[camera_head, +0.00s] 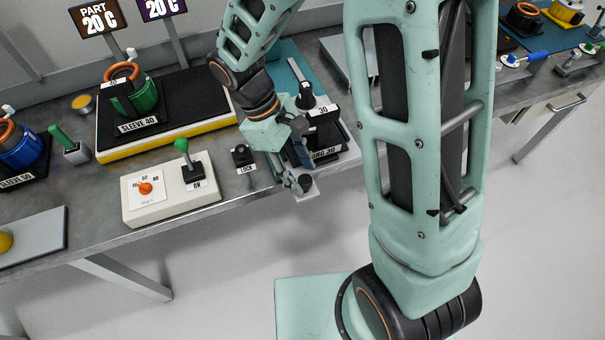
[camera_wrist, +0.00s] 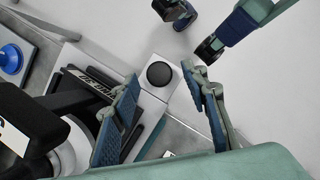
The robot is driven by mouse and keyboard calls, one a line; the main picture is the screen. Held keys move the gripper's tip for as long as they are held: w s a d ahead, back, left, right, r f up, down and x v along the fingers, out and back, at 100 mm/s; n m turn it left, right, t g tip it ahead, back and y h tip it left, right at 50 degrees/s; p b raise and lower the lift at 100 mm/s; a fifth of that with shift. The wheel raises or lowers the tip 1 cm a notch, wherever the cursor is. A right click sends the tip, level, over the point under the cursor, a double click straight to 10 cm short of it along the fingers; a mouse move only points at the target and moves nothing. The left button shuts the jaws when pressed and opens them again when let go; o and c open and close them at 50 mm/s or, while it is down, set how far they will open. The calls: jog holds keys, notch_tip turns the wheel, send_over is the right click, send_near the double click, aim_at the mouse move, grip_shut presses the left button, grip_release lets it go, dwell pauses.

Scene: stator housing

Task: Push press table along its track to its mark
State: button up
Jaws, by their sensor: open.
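My gripper (camera_head: 299,176) is open at the front edge of the bench, beside the station labelled 30. In the wrist view my gripper (camera_wrist: 160,74) has its two blue-padded fingers apart, one each side of a round black knob (camera_wrist: 159,75). The knob stands on a pale square plate (camera_wrist: 152,100), apparently the front of the press table. In the head view the knob (camera_head: 305,183) and plate (camera_head: 308,193) show just past the fingers, overhanging the bench edge. I cannot tell whether the fingers touch the knob. The track and mark cannot be made out; my arm hides part of the station.
A LOCK switch (camera_head: 242,156) and a control box (camera_head: 170,194) with a green lever stand left of my gripper. The SLEEVE 40 heater (camera_head: 168,138) is behind them. Open floor (camera_head: 230,260) lies in front of the bench.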

jog(key=shift+x, duration=0.9)
jog(key=shift+c, duration=0.3)
grip_shut()
